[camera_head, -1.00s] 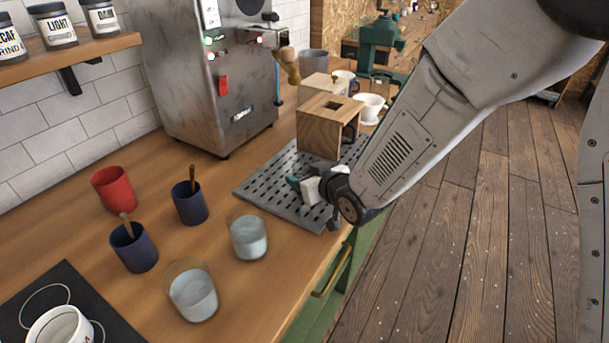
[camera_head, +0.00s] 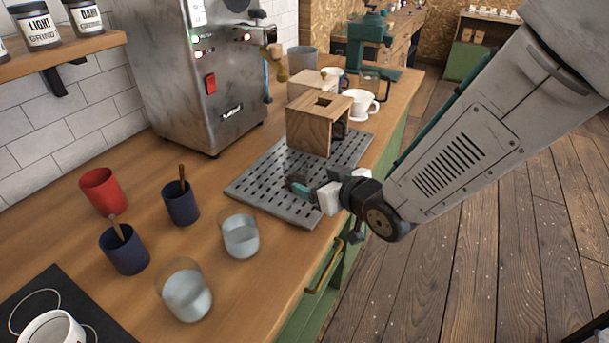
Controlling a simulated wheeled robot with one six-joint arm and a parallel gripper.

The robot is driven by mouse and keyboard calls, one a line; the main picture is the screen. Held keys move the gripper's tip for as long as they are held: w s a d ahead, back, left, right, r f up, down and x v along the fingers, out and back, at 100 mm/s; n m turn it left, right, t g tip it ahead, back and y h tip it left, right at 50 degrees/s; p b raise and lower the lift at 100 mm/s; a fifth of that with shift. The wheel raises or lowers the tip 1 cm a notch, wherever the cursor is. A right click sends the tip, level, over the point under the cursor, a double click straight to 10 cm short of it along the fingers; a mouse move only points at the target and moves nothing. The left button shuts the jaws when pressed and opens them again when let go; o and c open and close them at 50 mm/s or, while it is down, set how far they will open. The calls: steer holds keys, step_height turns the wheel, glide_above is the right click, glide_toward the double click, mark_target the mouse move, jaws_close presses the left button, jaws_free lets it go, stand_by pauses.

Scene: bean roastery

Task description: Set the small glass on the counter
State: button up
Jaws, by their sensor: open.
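Two clear glasses with pale contents stand on the wooden counter (camera_head: 130,215). The smaller-looking glass (camera_head: 240,236) is just left of the grey slotted drip tray's near corner, and a larger-looking glass (camera_head: 186,293) stands nearer the front. My gripper (camera_head: 302,187) is over the drip tray (camera_head: 262,186), to the right of and behind the smaller glass. The fingers are small and partly hidden by the wrist.
A red cup (camera_head: 103,190) and two dark blue cups with sticks (camera_head: 181,203) (camera_head: 124,251) stand left of the glasses. A wooden box (camera_head: 316,125) sits on the tray beside the steel machine (camera_head: 205,80). A white mug (camera_head: 50,331) is at bottom left.

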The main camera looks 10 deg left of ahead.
steer(key=shift+v, duration=1.2)
steer(key=w+d+r+m+h, duration=0.1)
steer(key=d+r+m+h, duration=0.1)
steer(key=d, duration=0.4)
steer(key=w+d+r+m+h, duration=0.1)
steer(key=d+r+h, duration=0.15)
steer(key=d, duration=0.35)
steer(key=s+d+r+m+g+h, duration=0.2)
steer(key=s+d, duration=0.4)
steer(key=d, duration=0.1)
steer(key=s+d+r+m+g+h, duration=0.2)
steer(key=s+d, duration=0.4)
steer(key=d, duration=0.2)
steer(key=shift+d+h, duration=0.25)
steer(key=shift+h, duration=0.1)
steer(key=shift+o, duration=0.4)
steer(key=s+d+r+m+g, duration=0.1)
steer(key=s+g, duration=0.1)
steer(key=s, duration=0.3)
steer(key=s+d+r+m+g, duration=0.1)
steer(key=s+d+r, duration=0.1)
steer(key=s, duration=0.4)
steer(key=shift+s+d+g, duration=0.15)
steer(key=shift+s+g, duration=0.15)
steer(key=shift+g, duration=0.1)
steer(key=shift+s, duration=0.3)
steer(key=shift+c, duration=0.2)
